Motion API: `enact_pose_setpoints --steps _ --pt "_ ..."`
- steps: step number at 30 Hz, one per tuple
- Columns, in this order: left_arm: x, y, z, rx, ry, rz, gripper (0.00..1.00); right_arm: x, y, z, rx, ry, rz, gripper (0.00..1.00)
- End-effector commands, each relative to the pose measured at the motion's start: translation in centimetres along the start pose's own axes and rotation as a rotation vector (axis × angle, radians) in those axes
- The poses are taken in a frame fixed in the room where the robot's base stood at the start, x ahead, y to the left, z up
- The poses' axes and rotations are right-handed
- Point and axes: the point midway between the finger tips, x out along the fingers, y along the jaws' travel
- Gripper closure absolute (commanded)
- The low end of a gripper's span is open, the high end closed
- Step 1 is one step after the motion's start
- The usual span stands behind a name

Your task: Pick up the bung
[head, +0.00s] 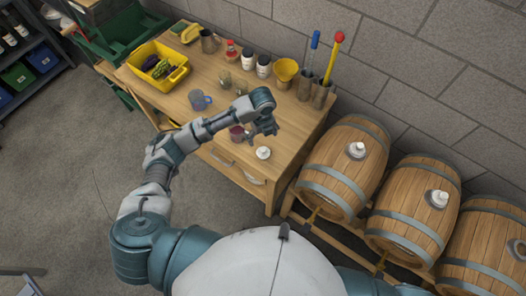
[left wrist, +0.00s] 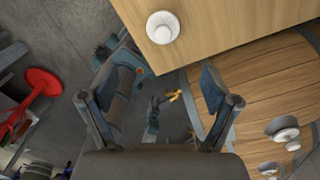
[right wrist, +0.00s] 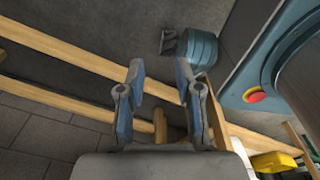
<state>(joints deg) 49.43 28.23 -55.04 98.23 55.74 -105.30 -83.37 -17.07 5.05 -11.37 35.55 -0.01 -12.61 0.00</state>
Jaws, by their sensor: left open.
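A white bung (head: 263,153) stands on the wooden workbench (head: 228,165), near its front right corner. It also shows in the left wrist view (left wrist: 162,27), at the bench corner beyond my fingertips. My left gripper (head: 265,131) is above the bench, just behind the bung in the head view. In the left wrist view its fingers (left wrist: 158,84) are spread with nothing between them. My right gripper (right wrist: 160,72) is open and empty. It shows only in its own wrist view, with wooden rails around it.
Barrels (head: 335,177) with white bungs (head: 356,150) on top lie right of the bench. A dark red cup (head: 237,133) is close to my left gripper.

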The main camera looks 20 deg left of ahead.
Motion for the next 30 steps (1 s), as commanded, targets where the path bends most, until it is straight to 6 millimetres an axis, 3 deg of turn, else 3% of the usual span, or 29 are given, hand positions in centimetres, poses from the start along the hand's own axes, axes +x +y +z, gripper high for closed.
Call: enact_pose_setpoints --steps 3,9,17,25,30 --pt "3.0 0.0 0.0 -0.003 0.004 0.003 0.12 -0.2 -0.2 0.1 0.001 -0.002 -0.002 0.66" --pt "7.3 -0.2 -0.1 -0.003 0.002 0.002 0.12 -0.5 -1.0 0.0 0.004 -0.001 -0.011 0.66" --pt "9.6 -0.1 0.1 -0.004 0.002 0.0 0.12 -0.6 -1.2 -0.1 0.004 -0.001 -0.014 0.66" --pt "13.6 -0.3 0.5 -0.005 0.002 0.0 0.12 -1.1 -0.8 0.0 0.002 -0.001 -0.01 0.66" --pt "14.3 -0.3 0.6 -0.003 -0.001 -0.002 0.12 -1.1 -0.8 0.0 0.001 -0.001 -0.009 0.66"
